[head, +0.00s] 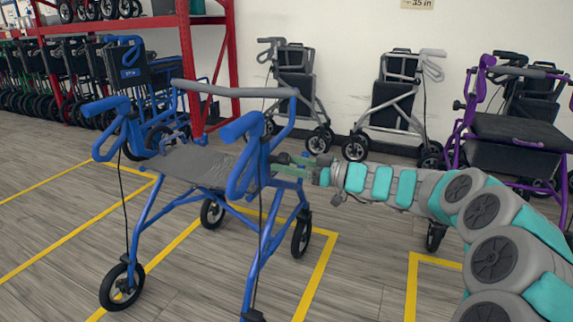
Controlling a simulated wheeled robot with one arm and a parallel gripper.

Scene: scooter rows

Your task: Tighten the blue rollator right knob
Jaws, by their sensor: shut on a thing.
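The blue rollator (262,240) stands upright on the floor left of centre, with a grey seat (190,166), a grey backrest bar and blue handles. My arm reaches in from the right. My gripper (277,165) is at the rollator's right side frame, just below the backrest bar's right end. Its green fingers are shut at the frame where the right knob sits. The knob itself is mostly hidden by the fingers and too small to make out clearly.
A purple rollator (515,140) stands at the right behind my arm. Grey folded rollators (398,103) line the back wall. A blue wheelchair (127,75) and a red rack (187,60) stand behind left. Yellow lines (315,280) mark floor bays; the floor at front left is clear.

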